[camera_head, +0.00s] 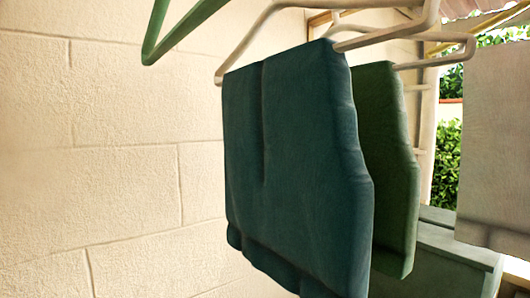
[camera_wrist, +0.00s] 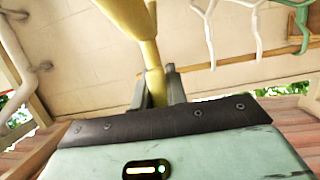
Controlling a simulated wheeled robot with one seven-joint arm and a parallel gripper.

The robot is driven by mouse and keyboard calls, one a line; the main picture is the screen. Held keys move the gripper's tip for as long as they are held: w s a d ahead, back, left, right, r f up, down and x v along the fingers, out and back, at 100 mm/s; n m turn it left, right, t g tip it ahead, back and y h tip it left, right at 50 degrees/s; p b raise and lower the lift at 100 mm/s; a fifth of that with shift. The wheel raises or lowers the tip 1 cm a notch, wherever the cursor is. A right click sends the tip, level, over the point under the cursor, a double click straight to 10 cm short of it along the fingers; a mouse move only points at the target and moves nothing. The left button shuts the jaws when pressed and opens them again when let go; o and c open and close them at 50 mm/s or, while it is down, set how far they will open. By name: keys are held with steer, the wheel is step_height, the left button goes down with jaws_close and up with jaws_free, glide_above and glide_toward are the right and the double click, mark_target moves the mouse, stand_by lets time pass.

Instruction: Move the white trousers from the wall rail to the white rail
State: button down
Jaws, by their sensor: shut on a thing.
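In the wrist view my gripper (camera_wrist: 158,88) is shut on a pale yellow bar (camera_wrist: 147,60), which looks like part of a hanger. The bar widens towards the top of the picture. No trousers show in the wrist view. In the head view a whitish cloth panel (camera_head: 496,135) hangs at the right edge, with a folded lower hem. It may be the white trousers; its top and right side are cut off, and what holds it cannot be seen. My gripper is not in the head view. I cannot make out either rail for certain.
Dark teal trousers (camera_head: 290,150) and green trousers (camera_head: 388,165) hang on white hangers close in front, beside the pale block wall (camera_head: 110,170). An empty green hanger (camera_head: 180,30) is at top left. A grey-green box-like thing (camera_head: 440,262) stands low behind.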

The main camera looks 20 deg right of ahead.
steer(key=w+a, duration=0.1)
steer(key=w, duration=0.1)
steer(key=w+a+p, duration=0.1)
steer(key=w, duration=0.2)
steer(key=w+a+p, duration=0.1)
steer(key=w, duration=0.2)
steer(key=shift+w+r, duration=0.25)
steer(key=shift+w+a, duration=0.3)
steer(key=shift+w, duration=0.4)
steer(key=shift+f, duration=0.1)
